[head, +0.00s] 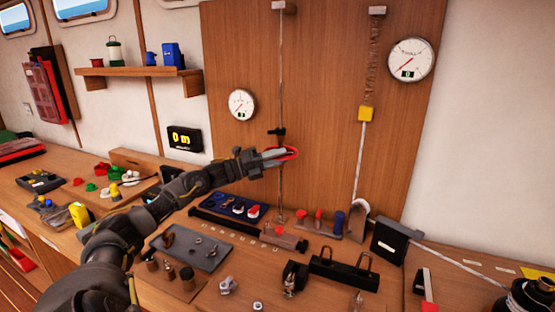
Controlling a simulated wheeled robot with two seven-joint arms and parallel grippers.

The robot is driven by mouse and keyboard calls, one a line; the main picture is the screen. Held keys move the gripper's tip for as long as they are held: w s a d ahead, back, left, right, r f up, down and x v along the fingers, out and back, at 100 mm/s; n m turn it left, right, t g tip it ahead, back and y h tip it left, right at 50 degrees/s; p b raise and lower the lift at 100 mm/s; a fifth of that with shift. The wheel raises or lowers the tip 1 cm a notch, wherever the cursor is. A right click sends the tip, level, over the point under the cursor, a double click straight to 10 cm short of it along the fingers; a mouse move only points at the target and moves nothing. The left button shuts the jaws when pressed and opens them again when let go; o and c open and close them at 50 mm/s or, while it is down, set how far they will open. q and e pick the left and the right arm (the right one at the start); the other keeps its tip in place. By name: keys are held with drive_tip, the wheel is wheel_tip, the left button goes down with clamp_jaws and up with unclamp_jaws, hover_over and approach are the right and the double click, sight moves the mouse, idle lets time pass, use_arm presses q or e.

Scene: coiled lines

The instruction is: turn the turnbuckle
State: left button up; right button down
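A thin vertical line (281,80) runs down the wooden panel from a bracket at the top. A small dark fitting (277,132) sits on it. Just below is a red ring-like part (295,151), which looks like the turnbuckle's handle. My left gripper (275,157) reaches in from the left, with its grey fingers at the red part and overlapping it in the picture. Whether the fingers are closed on it I cannot tell. The lower line goes down to the bench behind the tools. My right gripper is not in view.
A round gauge (242,104) hangs left of the line and another (410,60) at upper right. A second line with a yellow block (366,113) runs on the right. A display (184,139) reads "0 m". The bench (210,295) below holds many small parts and trays.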

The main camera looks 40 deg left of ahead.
use_arm(q)
drive_tip(key=shift+s+f, duration=0.15)
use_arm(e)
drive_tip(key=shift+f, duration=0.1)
